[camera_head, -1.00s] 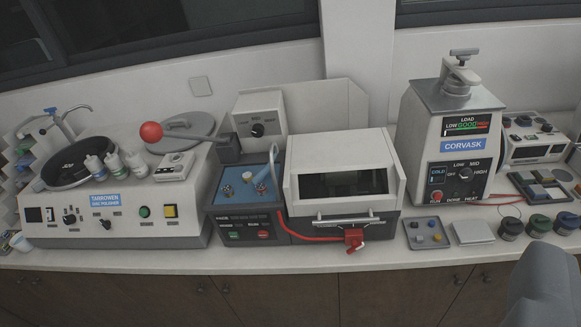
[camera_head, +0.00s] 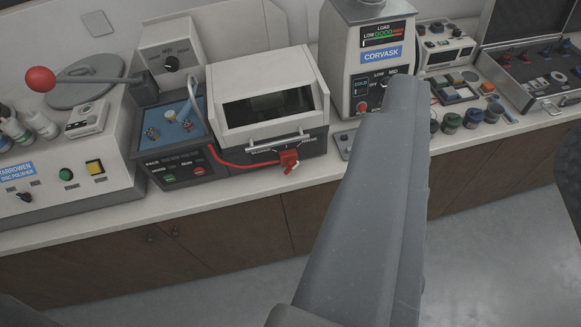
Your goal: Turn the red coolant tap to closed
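The red coolant tap (camera_head: 289,159) sits on the front lower edge of the hooded machine (camera_head: 266,92), right of centre on its dark base. A red hose (camera_head: 232,162) runs to it from the left. Small markings flank the tap, but they are too small to read fully, so I cannot tell its exact setting. A large grey link of my arm fills the middle and right of the view, to the right of the tap. My gripper's fingers do not show.
The disc polisher (camera_head: 98,160) with a red ball lever (camera_head: 40,79) stands at left. The CORVASK press (camera_head: 365,60) stands right, partly behind my arm. Small pots (camera_head: 452,122) and an open case (camera_head: 540,80) are further right. The floor (camera_head: 480,215) before the bench is clear.

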